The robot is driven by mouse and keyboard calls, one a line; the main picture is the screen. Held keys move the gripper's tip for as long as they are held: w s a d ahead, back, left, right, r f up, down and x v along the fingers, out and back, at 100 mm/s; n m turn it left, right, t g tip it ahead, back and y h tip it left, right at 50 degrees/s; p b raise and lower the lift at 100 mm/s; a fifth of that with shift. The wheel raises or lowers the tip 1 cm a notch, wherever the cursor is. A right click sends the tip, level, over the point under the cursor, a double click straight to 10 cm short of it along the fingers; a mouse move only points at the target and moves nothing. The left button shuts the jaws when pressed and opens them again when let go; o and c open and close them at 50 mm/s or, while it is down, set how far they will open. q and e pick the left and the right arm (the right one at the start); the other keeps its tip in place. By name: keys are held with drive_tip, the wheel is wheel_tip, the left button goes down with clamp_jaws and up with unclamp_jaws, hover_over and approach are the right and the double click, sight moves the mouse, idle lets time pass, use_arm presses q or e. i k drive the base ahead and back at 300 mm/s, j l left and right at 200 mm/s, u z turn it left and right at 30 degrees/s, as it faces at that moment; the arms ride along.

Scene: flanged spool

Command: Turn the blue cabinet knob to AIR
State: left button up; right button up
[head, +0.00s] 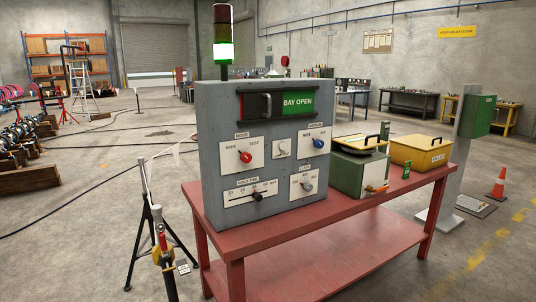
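The grey cabinet (212,150) stands upright on the red table (330,220). The blue knob (318,143) is on a white plate at the upper right of its front face, under the green BAY OPEN sign (298,106). The lettering around the blue knob is too small to read surely, and I cannot tell which mark it points at. Neither of my grippers is in view, and nothing touches the knob.
The cabinet also bears a red knob (246,156), a grey knob (307,186) and a slider (258,195). A green box (350,178) and a yellow box (418,155) stand right of it. A black tripod (152,235) stands left of the table.

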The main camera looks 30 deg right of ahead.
sight(319, 143)
drive_tip(key=z, duration=1.3)
